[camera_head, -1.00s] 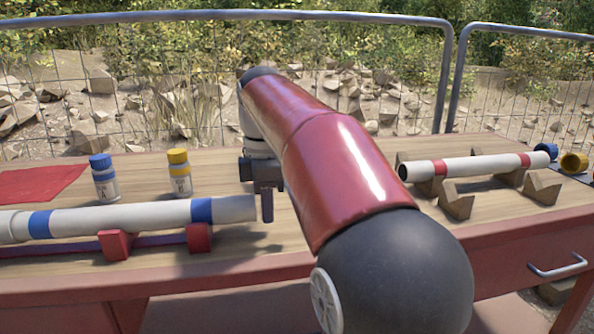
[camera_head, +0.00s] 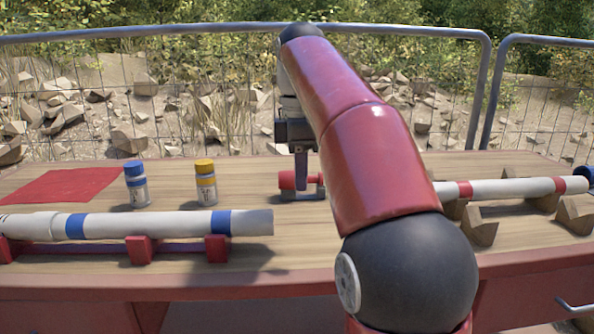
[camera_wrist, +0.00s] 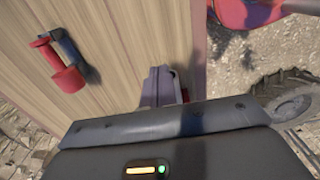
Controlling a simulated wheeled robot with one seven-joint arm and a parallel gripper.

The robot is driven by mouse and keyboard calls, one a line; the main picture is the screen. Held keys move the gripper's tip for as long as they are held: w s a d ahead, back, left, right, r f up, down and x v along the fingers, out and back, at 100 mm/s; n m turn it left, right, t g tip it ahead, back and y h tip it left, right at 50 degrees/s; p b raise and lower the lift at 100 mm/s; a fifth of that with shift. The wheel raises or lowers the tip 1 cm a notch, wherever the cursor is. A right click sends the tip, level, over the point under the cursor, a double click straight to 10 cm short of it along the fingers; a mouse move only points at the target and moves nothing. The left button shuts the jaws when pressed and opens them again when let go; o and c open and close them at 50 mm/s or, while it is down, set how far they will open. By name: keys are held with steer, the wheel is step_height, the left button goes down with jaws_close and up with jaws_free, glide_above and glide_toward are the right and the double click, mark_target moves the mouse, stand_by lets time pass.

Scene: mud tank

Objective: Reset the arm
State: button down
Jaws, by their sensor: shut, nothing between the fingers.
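My red arm reaches forward over the wooden table. My gripper (camera_head: 301,178) hangs above the middle of the table, pointing down. In the wrist view my gripper (camera_wrist: 160,88) shows its fingers together with nothing between them. It is apart from everything on the table. A red cylindrical object on a small dark holder (camera_head: 297,182) lies on the table behind the gripper in the head view. A red object on a dark holder also shows at upper left in the wrist view (camera_wrist: 65,70).
A white pipe with blue bands (camera_head: 130,224) rests on red supports at left. Blue-capped (camera_head: 136,185) and yellow-capped (camera_head: 205,184) bottles stand behind it, near a red cloth (camera_head: 62,185). A red-banded pipe (camera_head: 510,188) lies on wooden blocks at right. A wire fence (camera_head: 90,110) stands behind the table.

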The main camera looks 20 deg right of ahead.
steer(key=shift+r, duration=0.15)
steer(key=s+a+f+m+t, duration=0.2)
steer(key=s+f+m, duration=0.5)
steer(key=s+f, duration=0.2)
steer(key=s+a+f+m+t, duration=0.3)
steer(key=s+f+m, duration=0.4)
steer(key=s+f, duration=0.3)
step_height(320, 180, down, 4)
steer(key=shift+r+m+t, duration=0.2)
steer(key=shift+m+t, duration=0.1)
steer(key=shift+m, duration=0.1)
steer(key=shift+d, duration=0.1)
